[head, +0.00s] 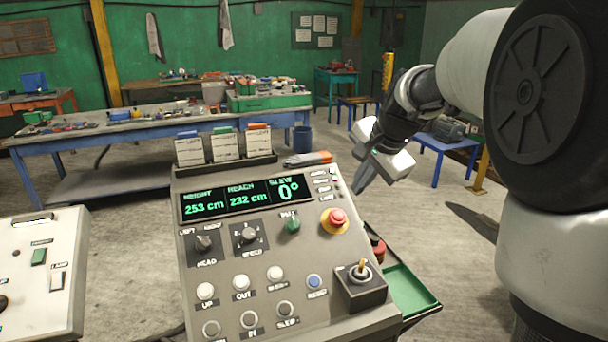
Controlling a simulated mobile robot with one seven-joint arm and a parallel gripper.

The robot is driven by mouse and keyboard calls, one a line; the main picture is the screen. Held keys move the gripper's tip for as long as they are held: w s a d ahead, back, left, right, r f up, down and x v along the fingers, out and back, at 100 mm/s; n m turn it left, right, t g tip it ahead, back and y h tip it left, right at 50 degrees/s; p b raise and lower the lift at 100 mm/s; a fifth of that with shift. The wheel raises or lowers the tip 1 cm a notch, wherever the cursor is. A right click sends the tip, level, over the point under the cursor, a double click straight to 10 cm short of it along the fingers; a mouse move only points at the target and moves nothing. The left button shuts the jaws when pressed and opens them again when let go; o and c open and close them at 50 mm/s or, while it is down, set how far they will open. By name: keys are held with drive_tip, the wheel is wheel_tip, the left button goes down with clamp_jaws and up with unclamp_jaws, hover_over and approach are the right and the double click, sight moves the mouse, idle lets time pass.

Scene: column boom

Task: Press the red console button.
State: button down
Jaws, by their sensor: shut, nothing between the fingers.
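The red button (337,216) is a mushroom-shaped cap on a yellow collar, at the right side of the sloped grey console (200,255). My gripper (358,188) is in the head view above and to the right of the red button. Its fingers are shut and empty, point down and left, and look apart from the button. Nothing hides the cap.
The console also carries a green knob (292,225), a blue button (314,282), several white buttons and a joystick (360,271). A green tray (408,290) and another red-topped item (377,248) are at its right. A cream panel (40,270) stands at left.

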sight(338, 215)
drive_tip(key=w+d+f+m, duration=0.1)
drive_tip(key=w+f+m, duration=0.2)
drive_tip(key=w, duration=0.4)
drive_tip(key=shift+w+d+f, duration=0.15)
drive_tip(key=shift+w+f, duration=0.1)
drive_tip(key=shift+f, duration=0.65)
drive_tip(key=x, duration=1.3)
drive_tip(key=shift+w+f, duration=0.15)
drive_tip(key=shift+f, duration=0.3)
